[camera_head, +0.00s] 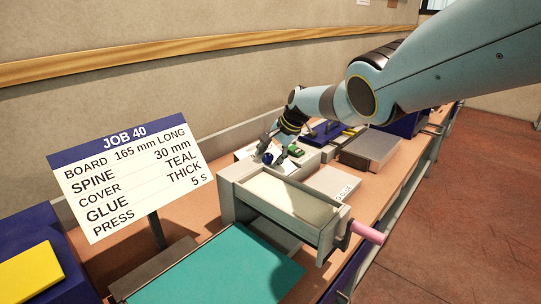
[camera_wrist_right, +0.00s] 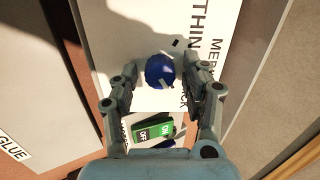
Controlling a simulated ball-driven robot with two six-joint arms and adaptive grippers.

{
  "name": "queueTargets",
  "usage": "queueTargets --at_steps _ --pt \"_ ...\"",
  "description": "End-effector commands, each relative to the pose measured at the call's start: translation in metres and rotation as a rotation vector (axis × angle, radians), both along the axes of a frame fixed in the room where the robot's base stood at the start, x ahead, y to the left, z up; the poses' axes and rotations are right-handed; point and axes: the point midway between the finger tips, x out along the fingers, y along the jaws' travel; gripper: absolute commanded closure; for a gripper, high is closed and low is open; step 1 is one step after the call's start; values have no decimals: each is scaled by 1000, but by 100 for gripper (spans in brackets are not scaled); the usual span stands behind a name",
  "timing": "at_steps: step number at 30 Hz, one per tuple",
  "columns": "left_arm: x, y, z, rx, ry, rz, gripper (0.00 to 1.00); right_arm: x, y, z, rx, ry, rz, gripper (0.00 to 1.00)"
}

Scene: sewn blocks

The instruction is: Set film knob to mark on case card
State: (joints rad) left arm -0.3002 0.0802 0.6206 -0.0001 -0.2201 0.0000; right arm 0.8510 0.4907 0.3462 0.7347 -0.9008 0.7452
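The film knob is a round blue knob (camera_wrist_right: 160,72) on a white panel (camera_wrist_right: 120,30) lettered THIN, a partly covered word starting ME, and one ending in CK. Its pointer direction is unclear. In the head view the knob (camera_head: 267,159) is small, behind the glue box. My right gripper (camera_wrist_right: 159,80) is open, with one finger on each side of the knob; contact is not clear. It also shows in the head view (camera_head: 270,155). The job card (camera_head: 130,175) reads JOB 40, board 165 mm long, spine 30 mm, cover teal, glue thick, press 5 s. My left gripper is out of view.
The glue box (camera_head: 285,195) with a pink-handled crank (camera_head: 366,232) stands in front of the panel. A green ON/OFF switch (camera_wrist_right: 152,130) is near the knob. A teal sheet (camera_head: 215,275) and a yellow block (camera_head: 30,272) lie nearer. A grey block (camera_head: 368,150) stands to the right.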

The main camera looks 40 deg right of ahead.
Motion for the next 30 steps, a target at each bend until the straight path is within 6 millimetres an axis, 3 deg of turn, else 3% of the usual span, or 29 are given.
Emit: queueTargets --at_steps 17,23,30 --pt "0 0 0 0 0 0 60 -5 -6 10 -3 -4 -2 47" --pt "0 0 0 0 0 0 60 -16 -3 27 -5 -1 3 47" --pt "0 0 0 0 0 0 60 -37 -9 65 -6 -1 0 47"
